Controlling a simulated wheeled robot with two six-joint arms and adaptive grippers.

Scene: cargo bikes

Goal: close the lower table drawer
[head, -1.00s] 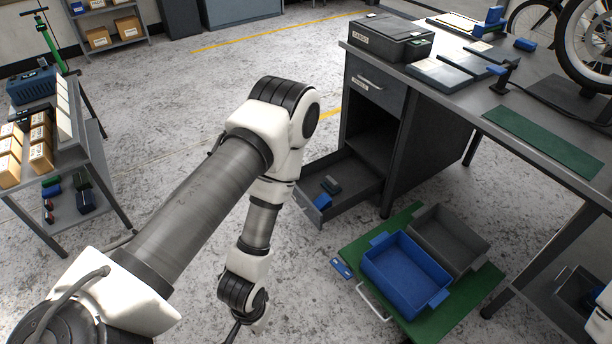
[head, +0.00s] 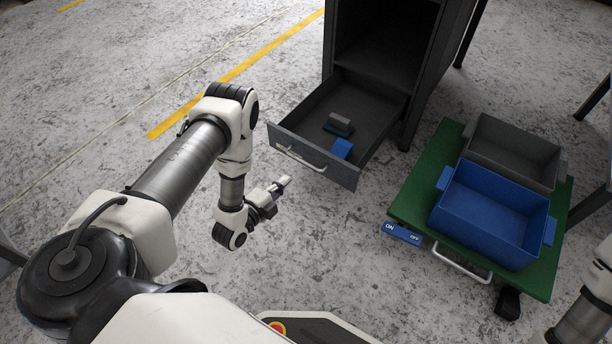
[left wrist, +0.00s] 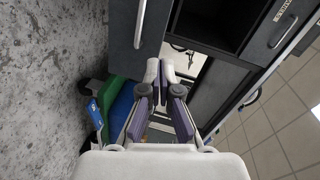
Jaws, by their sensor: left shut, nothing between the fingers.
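The lower table drawer (head: 317,167) is grey and stands pulled out of the dark cabinet near the floor. Its front, with a pale bar handle (head: 300,158), faces the lower left. A grey item (head: 339,124) and a blue item (head: 342,148) lie inside. My left gripper (head: 284,182) is shut and empty, just in front of the drawer front, apart from it in the picture. In the left wrist view the fingers (left wrist: 160,68) point toward the cabinet, with the drawer front (left wrist: 125,45) at the upper left. My right gripper is out of view.
A green cart (head: 408,203) holding a blue bin (head: 495,205) and a grey bin (head: 515,150) stands right of the drawer. The cabinet (head: 424,85) rises behind it. Bare floor lies left of the drawer.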

